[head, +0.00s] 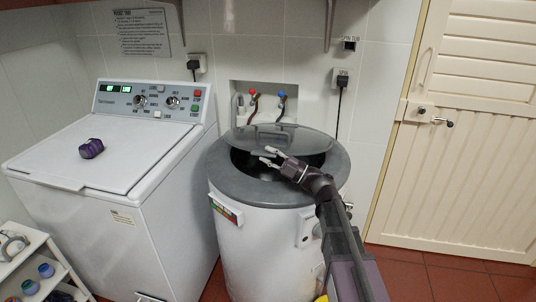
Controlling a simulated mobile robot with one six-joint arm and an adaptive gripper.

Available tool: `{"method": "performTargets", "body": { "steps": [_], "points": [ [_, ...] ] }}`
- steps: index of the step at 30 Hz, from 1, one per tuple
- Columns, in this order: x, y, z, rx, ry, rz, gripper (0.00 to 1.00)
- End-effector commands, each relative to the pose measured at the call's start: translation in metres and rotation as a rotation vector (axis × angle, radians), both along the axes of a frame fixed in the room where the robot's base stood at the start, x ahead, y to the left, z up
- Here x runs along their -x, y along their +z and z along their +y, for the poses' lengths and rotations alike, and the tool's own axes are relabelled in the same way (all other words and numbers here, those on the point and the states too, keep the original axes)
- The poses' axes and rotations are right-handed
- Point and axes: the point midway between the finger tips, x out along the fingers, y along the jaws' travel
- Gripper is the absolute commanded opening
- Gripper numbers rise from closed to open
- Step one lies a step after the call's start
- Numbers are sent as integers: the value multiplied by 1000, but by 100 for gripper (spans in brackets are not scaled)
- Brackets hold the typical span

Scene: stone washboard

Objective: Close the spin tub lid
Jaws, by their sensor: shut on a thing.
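The spin tub (260,240) is a white, round machine with a dark grey rim, standing in the middle of the head view. Its grey, see-through lid (285,136) sits over the rear part of the opening, tilted, with its front edge above the rim. A dark gap into the tub shows below that edge. My gripper (268,155) reaches in from the lower right, over the opening. Its pale fingers are shut on the lid at its front edge. The exact contact is small and hard to make out.
A white top-loading washer (90,150) stands at the left, with a purple object (91,148) on its lid. Taps (282,96) are in a wall recess behind the tub. A cream door (475,130) is at the right. A small shelf (35,262) is at the lower left.

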Motion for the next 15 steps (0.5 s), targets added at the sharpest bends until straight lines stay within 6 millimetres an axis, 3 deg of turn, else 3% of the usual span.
{"method": "performTargets", "body": {
  "steps": [13,14,15],
  "points": [
    [-1,-1,-2,-4,-2,5,0],
    [-1,-1,-2,-4,-3,4,41],
    [-1,-1,-2,-4,-3,4,53]
  ]
}}
